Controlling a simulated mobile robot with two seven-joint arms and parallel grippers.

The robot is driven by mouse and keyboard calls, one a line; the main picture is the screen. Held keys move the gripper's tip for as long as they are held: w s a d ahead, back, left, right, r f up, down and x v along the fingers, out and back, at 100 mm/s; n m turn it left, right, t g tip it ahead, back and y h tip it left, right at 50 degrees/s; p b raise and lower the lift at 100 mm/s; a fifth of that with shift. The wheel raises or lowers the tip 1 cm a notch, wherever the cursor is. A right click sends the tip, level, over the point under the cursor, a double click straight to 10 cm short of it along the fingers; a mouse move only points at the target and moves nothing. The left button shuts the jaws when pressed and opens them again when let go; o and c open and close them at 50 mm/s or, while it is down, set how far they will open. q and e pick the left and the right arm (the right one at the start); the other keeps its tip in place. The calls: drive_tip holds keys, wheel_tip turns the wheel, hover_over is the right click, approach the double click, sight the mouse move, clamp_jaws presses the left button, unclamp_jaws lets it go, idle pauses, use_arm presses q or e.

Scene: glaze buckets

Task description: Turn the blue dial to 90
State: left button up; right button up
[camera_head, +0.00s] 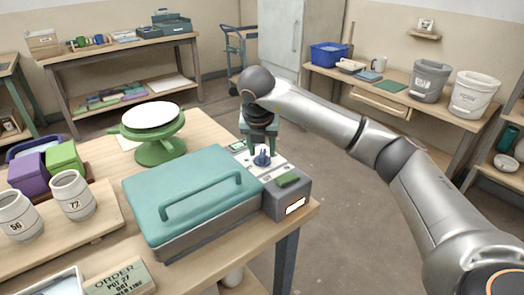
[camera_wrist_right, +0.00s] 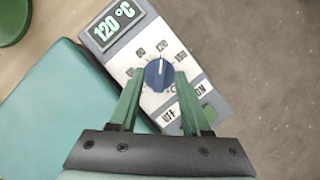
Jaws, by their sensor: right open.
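The blue dial (camera_wrist_right: 158,75) sits on the grey control panel of a teal-lidded box (camera_head: 190,190); it also shows in the head view (camera_head: 262,158). Its white mark points up in the wrist view, towards the 120 label. The display (camera_wrist_right: 116,24) reads 120 °C. My right gripper (camera_head: 260,148) is over the panel, pointing down. In the wrist view its green fingers (camera_wrist_right: 159,82) are open, one on each side of the dial. Whether they touch it I cannot tell. My left gripper is not in view.
A green switch (camera_head: 288,181) sits on the panel's near side, by OFF and ON labels. The teal lid has a raised handle (camera_head: 200,196). A green turntable (camera_head: 158,148) with a white top stands behind the box. Pots (camera_head: 72,196) stand at left. Floor to the right is clear.

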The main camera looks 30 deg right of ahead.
drive_tip(key=shift+w+f, duration=0.1)
drive_tip(key=shift+f, duration=0.2)
clamp_jaws()
idle(0.5)
